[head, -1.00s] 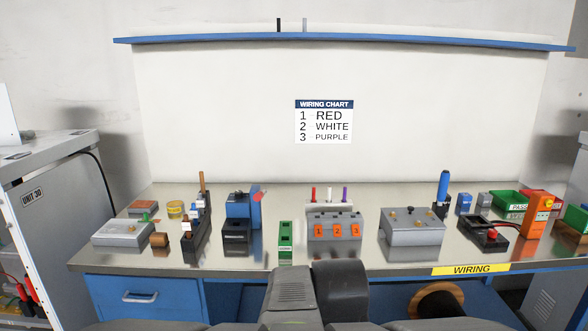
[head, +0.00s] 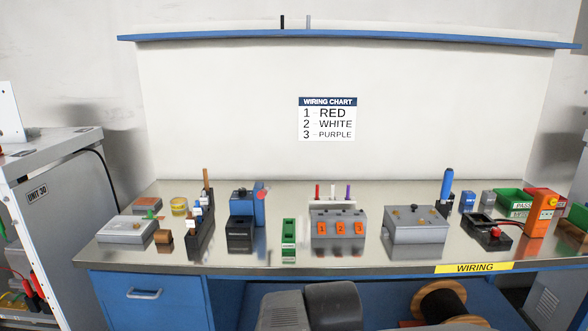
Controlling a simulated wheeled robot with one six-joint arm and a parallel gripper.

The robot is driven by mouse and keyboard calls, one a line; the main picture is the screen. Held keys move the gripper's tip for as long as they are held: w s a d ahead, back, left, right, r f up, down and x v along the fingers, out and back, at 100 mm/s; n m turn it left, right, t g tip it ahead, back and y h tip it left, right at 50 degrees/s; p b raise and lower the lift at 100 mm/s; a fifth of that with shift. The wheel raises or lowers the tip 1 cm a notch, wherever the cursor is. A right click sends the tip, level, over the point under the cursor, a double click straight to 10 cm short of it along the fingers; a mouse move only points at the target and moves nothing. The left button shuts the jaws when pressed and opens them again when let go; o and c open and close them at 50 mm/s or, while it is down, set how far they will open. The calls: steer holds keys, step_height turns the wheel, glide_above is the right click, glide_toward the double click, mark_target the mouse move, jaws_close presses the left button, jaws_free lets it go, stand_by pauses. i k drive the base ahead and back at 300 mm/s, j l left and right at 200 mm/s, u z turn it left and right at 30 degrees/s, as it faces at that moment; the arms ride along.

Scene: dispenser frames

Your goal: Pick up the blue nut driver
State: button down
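The blue nut driver (head: 446,185) stands upright at the right part of the workbench, its blue handle up and its lower end in a small dark holder (head: 442,208). It is just behind the right end of a grey box with brass-coloured knobs (head: 416,224). My gripper is not in view. Only dark grey parts of my own arm show at the bottom middle, in front of the bench and well apart from the nut driver.
The metal bench top (head: 270,254) is crowded along its middle. The front strip is clear.

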mark_target(450, 173)
steer(key=z, duration=1.15)
